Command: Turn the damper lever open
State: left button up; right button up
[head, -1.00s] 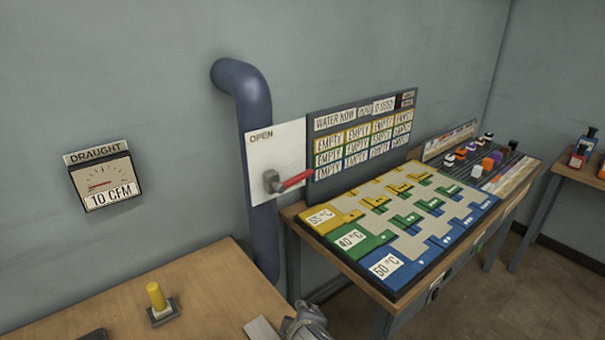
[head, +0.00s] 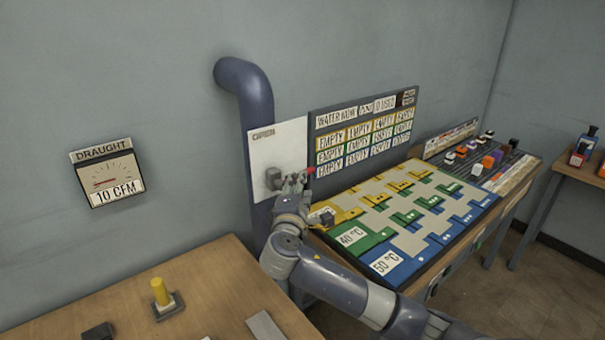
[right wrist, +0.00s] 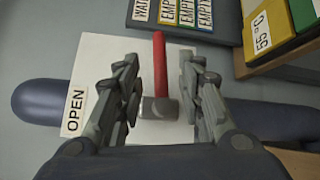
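The damper lever has a red handle (right wrist: 160,68) on a grey hub (right wrist: 160,108), mounted on a white plate (right wrist: 110,65) marked OPEN on the blue pipe. In the head view the red tip (head: 311,171) shows just past my right gripper (head: 294,182), and the lever points to the right, away from the OPEN mark. In the right wrist view my right gripper (right wrist: 158,85) is open, with one finger on each side of the handle and a gap on both sides. The fingers hide part of the lever in the head view. My left gripper is not in view.
A draught gauge (head: 106,173) on the wall reads 10 CFM. A sloped board (head: 400,262) with coloured trays stands right of the lever, below an upright label panel (head: 362,110).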

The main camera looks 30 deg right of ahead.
jog(key=p+x, duration=0.1)
jog(key=x, duration=0.6)
jog(key=shift+w+d, duration=0.2)
grip_shut()
